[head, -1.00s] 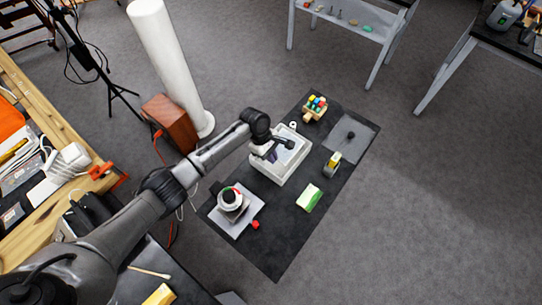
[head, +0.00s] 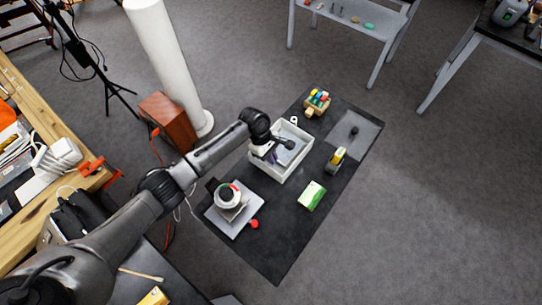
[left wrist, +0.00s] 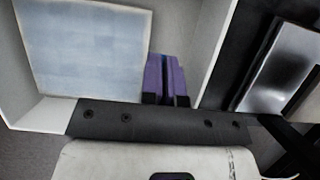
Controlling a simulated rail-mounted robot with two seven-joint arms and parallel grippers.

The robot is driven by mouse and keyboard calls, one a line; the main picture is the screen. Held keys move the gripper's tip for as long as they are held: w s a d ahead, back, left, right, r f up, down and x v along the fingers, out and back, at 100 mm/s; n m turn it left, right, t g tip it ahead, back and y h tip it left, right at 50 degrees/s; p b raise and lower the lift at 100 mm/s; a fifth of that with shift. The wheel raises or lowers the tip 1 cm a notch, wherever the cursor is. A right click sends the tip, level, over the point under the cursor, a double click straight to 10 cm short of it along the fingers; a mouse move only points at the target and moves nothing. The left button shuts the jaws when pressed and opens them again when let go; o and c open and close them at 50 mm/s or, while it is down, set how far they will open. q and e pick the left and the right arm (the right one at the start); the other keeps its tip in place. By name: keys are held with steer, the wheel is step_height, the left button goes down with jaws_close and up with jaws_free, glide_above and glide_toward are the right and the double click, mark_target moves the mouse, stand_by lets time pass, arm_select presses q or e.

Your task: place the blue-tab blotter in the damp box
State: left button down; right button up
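The damp box, an open white tray with raised walls (head: 267,172), stands on the dark mat. My left gripper (head: 272,153) reaches into it from the left. In the left wrist view my gripper's purple fingers (left wrist: 166,78) are close together inside the box, with nothing clear between them. A pale blue square sheet (left wrist: 82,50) lies flat in the box to their left; it also shows in the head view (head: 291,148). I see no blue tab on it, so I cannot tell whether it is the blotter. My right gripper is not in view.
A wooden holder with several coloured tops (head: 317,102) stands beyond the box. A grey plate (head: 362,128), a yellow tape dispenser (head: 336,160), a green-and-white block (head: 312,196) and a round pot (head: 228,196) are around it.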

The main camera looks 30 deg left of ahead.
arm_select(q)
steer(key=shift+f, duration=0.65)
steer(key=c, duration=1.3)
jaws_free()
steer(key=shift+o, duration=0.2)
